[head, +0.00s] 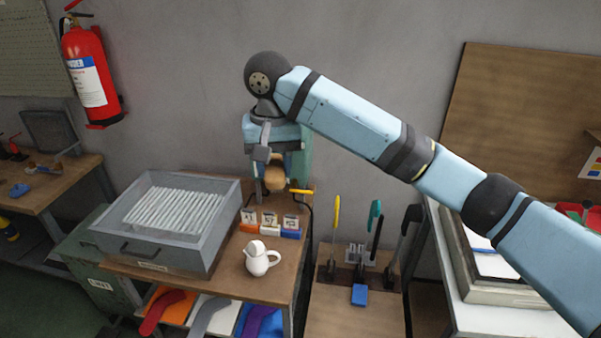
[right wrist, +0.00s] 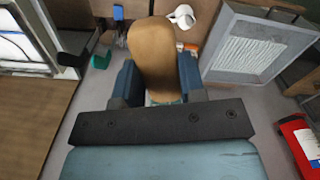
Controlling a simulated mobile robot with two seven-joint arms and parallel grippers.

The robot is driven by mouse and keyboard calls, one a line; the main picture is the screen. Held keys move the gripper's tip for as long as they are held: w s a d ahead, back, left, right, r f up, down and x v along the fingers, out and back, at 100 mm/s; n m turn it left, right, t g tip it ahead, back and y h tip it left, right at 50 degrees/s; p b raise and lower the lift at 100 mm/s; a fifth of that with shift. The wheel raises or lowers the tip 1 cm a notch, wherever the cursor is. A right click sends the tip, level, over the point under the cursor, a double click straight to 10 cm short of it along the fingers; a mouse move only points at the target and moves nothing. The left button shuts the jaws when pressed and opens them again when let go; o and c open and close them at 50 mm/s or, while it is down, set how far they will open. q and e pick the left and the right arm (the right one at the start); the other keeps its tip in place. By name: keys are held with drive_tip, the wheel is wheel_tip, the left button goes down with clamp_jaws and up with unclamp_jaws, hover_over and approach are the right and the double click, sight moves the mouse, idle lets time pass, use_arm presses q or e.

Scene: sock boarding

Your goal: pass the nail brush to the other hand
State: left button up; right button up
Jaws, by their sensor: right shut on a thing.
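The nail brush (head: 274,177) shows as a rounded brown wooden body in the head view, high above the back of the workbench. My right gripper (head: 276,184) points down and is shut on it. In the right wrist view the nail brush (right wrist: 153,55) stands out lengthwise between the two blue fingers of my right gripper (right wrist: 158,82), touching both. A pale bit shows at its near end; bristles cannot be made out. My left gripper is in neither view.
On the workbench (head: 223,275) stand a grey tray (head: 205,257) of white rods, a small white jug (head: 259,260) and several small labelled boxes (head: 270,223). Tools stand upright in a rack (head: 350,275) to the right. A fire extinguisher (head: 88,75) hangs on the wall at left.

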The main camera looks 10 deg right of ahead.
drive_tip(key=shift+w+a, duration=0.25)
drive_tip(key=shift+a, duration=0.05)
drive_tip(key=shift+f, duration=0.15)
drive_tip(key=shift+d+f+n, duration=0.15)
drive_tip(key=shift+f+n, duration=0.2)
drive_tip(key=shift+n, duration=0.15)
drive_tip(key=s+d+f+n, duration=0.2)
drive_tip(key=d+f+n, duration=0.1)
drive_tip(key=f+n, duration=0.3)
drive_tip(key=s+d+f+n, duration=0.1)
drive_tip(key=d+f+n, duration=0.2)
drive_tip(key=n, duration=0.7)
drive_tip(key=shift+s+f, duration=0.4)
drive_tip(key=shift+f, duration=1)
drive_tip(key=s+d+f+m, duration=0.3)
drive_tip(key=s+d+m, duration=0.1)
drive_tip(key=d+m, duration=0.4)
drive_tip(key=s+d+f+m, duration=0.3)
drive_tip(key=s+d+m, duration=0.2)
drive_tip(key=d+m, duration=0.4)
drive_tip(key=shift+d+f, duration=0.2)
drive_tip(key=shift+d, duration=0.25)
